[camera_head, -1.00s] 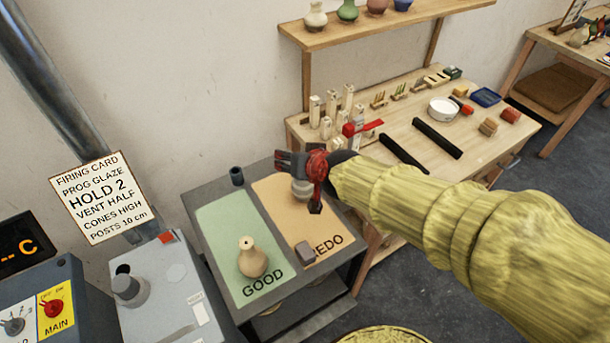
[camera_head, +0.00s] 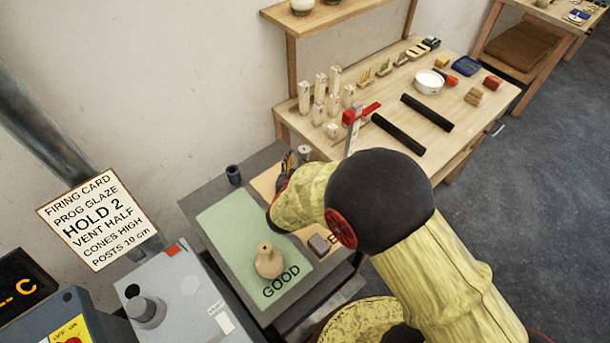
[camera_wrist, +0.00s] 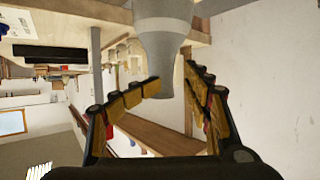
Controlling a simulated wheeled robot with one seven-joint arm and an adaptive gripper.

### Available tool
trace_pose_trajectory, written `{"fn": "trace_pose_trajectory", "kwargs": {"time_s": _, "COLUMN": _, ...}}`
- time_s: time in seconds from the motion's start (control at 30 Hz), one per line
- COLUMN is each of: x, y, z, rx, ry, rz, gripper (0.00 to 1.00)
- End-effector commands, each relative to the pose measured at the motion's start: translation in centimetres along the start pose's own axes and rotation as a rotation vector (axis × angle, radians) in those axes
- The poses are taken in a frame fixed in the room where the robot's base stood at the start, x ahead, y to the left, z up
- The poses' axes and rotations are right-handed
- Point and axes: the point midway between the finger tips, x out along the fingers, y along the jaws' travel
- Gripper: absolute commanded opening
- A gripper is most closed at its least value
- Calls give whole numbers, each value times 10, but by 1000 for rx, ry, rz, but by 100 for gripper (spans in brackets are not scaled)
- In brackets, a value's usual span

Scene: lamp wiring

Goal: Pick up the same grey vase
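The grey vase (camera_wrist: 165,42) is large at the top centre of the wrist view, its body at the upper edge and its narrower neck pointing down the picture. My gripper (camera_wrist: 172,78) is open, with its yellow-padded fingers spread around the neck. The left fingertip overlaps the neck's edge in the picture; the right one is just beside it. I cannot tell whether either touches. In the head view a small grey part of the vase (camera_head: 304,152) shows past my arm, which hides most of the gripper and the REDO area.
A beige vase (camera_head: 268,261) stands on the green GOOD mat (camera_head: 225,225). The wooden workbench (camera_head: 470,125) behind holds pale posts, black bars and a white bowl (camera_head: 429,82).

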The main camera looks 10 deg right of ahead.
Motion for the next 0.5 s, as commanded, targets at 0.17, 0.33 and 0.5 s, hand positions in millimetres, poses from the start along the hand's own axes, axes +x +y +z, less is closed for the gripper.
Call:
{"fn": "trace_pose_trajectory", "kwargs": {"time_s": 0.17, "x": 19, "y": 3, "z": 1, "rx": 2, "ry": 3, "rz": 2, "gripper": 49}}
{"fn": "trace_pose_trajectory", "kwargs": {"time_s": 0.33, "x": 43, "y": 9, "z": 4, "rx": 4, "ry": 6, "rz": 2, "gripper": 49}}
{"fn": "trace_pose_trajectory", "kwargs": {"time_s": 0.5, "x": 61, "y": 8, "z": 3, "rx": 4, "ry": 5, "rz": 1, "gripper": 49}}
